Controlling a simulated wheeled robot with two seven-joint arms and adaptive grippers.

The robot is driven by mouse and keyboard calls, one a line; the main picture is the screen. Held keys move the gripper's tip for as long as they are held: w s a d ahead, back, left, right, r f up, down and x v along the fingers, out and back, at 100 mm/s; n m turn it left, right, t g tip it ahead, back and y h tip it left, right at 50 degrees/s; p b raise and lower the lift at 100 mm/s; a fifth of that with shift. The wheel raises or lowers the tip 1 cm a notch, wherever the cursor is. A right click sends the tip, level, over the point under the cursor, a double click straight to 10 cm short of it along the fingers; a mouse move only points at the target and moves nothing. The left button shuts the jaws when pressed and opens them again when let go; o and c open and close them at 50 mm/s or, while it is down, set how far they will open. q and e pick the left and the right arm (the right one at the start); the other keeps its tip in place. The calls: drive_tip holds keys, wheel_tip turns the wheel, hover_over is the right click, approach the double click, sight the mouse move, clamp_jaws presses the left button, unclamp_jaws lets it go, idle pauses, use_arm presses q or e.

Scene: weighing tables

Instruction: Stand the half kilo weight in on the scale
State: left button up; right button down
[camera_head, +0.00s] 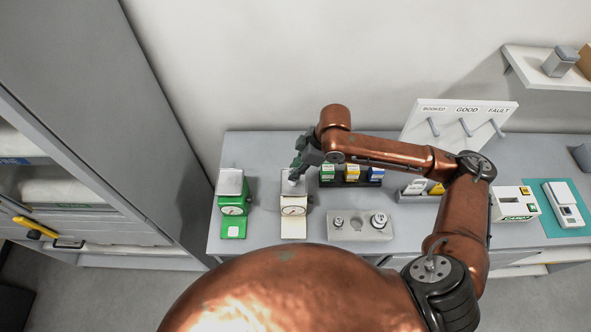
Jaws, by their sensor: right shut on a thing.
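My right gripper (296,172) is over the pan of the cream dial scale (293,205) and points down. It is shut on a small grey metal weight (293,179), mostly hidden by the fingers. I cannot tell whether the weight touches the pan. A grey weight block (358,234) lies to the right of the scale. It holds a small weight (339,222) at the left and a larger weight (379,220) at the right, with an empty socket between them. My left gripper is not in view.
A green dial scale (232,208) stands left of the cream one. Behind the block is a dark rack (350,183) of coloured boxes. A white board (461,127) with pegs stands behind. A label device (514,204) and a teal mat (552,226) are at the right.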

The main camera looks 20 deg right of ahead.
drive_tip(key=c, duration=1.6)
unclamp_jaws()
drive_tip(key=shift+f, duration=0.1)
drive_tip(key=v, duration=1.2)
drive_tip(key=shift+d+b, duration=0.1)
drive_tip(key=shift+b, duration=0.3)
